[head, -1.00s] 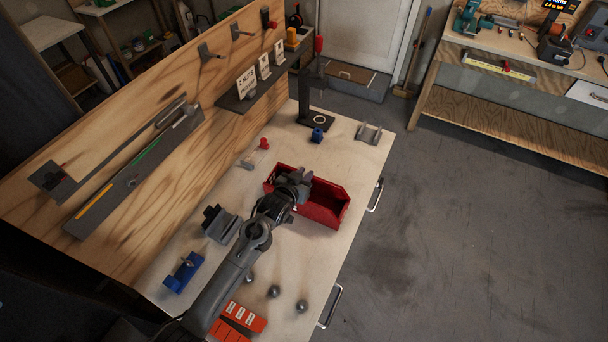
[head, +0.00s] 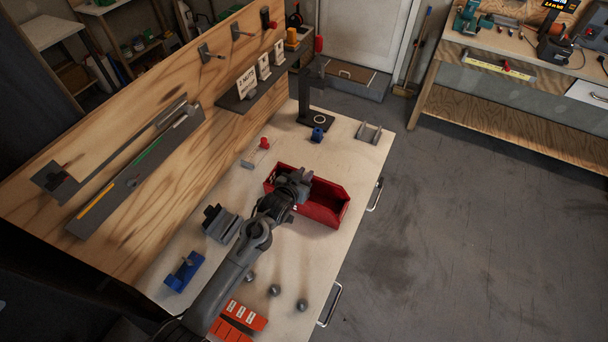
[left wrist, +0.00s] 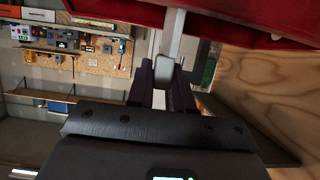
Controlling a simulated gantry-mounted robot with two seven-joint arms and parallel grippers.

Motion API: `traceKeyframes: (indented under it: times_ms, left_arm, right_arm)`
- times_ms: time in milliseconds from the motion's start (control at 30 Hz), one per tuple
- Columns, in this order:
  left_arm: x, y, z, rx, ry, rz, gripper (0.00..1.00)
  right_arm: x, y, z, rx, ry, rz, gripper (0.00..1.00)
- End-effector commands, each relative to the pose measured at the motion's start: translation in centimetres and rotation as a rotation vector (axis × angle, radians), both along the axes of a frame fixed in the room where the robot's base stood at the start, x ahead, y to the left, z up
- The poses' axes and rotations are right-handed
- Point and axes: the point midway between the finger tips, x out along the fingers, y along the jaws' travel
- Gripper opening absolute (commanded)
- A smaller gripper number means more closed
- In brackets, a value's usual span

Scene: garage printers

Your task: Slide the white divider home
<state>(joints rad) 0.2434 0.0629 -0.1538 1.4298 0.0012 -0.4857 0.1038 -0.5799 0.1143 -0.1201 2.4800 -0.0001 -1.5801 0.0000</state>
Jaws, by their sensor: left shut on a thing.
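The red bin (head: 325,203) stands on the light wooden bench, and its top edge runs across the left wrist view (left wrist: 240,15). My left gripper (head: 302,182) is over the bin's left part. In the left wrist view my left gripper (left wrist: 165,75) is shut on the pale grey-white divider (left wrist: 171,42), which reaches up against the bin. In the head view the gripper and wrist hide most of the divider, so I cannot tell how deep it sits. My right gripper is not in view.
A grey block fixture (head: 221,224) and a blue holder (head: 184,271) stand left of my arm. Orange boxes (head: 240,318) and dark balls (head: 274,290) lie near the front. A black stand (head: 318,115) is at the back. The bench right of the balls is clear.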

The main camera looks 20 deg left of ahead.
Motion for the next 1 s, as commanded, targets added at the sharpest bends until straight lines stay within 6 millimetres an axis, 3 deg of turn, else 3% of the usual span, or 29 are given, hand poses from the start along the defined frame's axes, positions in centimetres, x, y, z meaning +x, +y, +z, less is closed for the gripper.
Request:
traceKeyframes:
  times_ms: [1000]
  left_arm:
    - [0.0,0.0,-1.9,0.000,0.000,0.000,0.00]
  right_arm:
    - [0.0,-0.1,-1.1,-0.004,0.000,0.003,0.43]
